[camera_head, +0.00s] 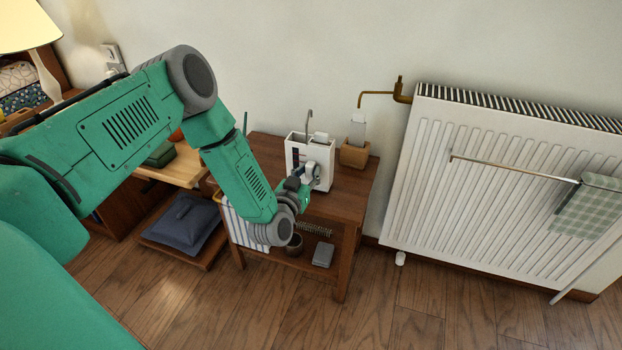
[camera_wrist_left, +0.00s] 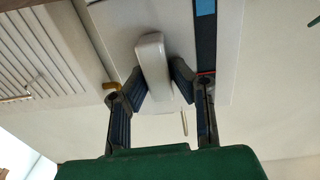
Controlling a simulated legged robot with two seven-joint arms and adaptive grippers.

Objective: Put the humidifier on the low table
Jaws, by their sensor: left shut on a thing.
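A white box-shaped appliance (camera_head: 323,152), apparently the humidifier, is upright at the brown low table (camera_head: 350,192) in the head view. It has a dark strip on its front and a thin grey piece rising from its top. My left gripper (camera_head: 306,178) reaches its front from the left. In the left wrist view, the gripper (camera_wrist_left: 155,82) is shut on a white bar-like handle on the appliance's white face (camera_wrist_left: 115,32). The arm and gripper hide its lower left part. I cannot tell whether its base touches the tabletop. My right gripper is not in view.
A wooden pot with a white upright piece (camera_head: 354,150) stands close at the back right of the tabletop. A lower shelf holds a grey box (camera_head: 323,255) and a dark cup (camera_head: 294,245). A white radiator (camera_head: 480,170) is at right. The tabletop's front right is clear.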

